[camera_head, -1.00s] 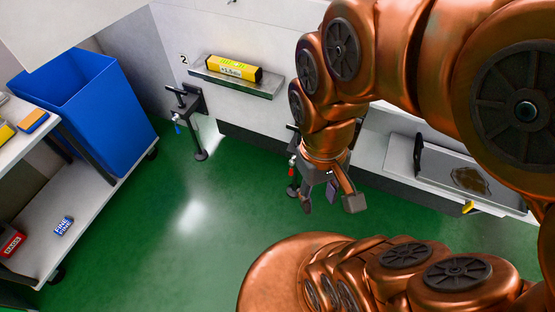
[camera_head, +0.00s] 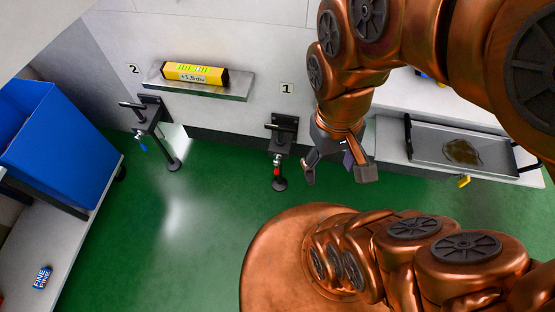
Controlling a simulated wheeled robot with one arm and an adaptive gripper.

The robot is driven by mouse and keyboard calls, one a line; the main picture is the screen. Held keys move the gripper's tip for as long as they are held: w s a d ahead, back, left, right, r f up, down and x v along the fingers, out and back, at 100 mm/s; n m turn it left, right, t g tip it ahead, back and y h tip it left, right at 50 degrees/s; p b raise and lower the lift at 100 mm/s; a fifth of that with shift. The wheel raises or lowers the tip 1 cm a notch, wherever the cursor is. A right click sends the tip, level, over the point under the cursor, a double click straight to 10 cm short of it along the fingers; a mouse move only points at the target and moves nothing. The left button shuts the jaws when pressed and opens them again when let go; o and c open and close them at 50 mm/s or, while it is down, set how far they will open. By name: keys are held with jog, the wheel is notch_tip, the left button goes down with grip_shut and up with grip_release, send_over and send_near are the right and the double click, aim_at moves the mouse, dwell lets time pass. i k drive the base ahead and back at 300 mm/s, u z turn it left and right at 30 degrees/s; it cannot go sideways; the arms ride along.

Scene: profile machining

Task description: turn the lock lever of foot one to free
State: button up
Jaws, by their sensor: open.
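Foot one (camera_head: 281,135) is a dark levelling foot on the white machine side, below the label "1". It has a vertical spindle and a round pad on the green floor. Its lock lever (camera_head: 277,171) is small and red, low on the spindle. I cannot tell whether it is at locked or free. My gripper (camera_head: 338,176) is open and empty, to the right of foot one in the picture and apart from the lever.
A yellow level (camera_head: 194,73) reading about +1.5 div lies on a grey ledge (camera_head: 240,87). A tray (camera_head: 425,150) with a brown puddle is at the right. A blue bin (camera_head: 50,140) and a white cart with a "FINE" can (camera_head: 42,277) are left. Green floor between is clear.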

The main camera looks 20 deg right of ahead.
aim_at(278, 157)
jog(key=z, duration=2.05)
jog(key=k, duration=1.25)
jog(key=u, duration=1.7)
jog(key=i, duration=0.5)
jog(key=u, duration=0.15)
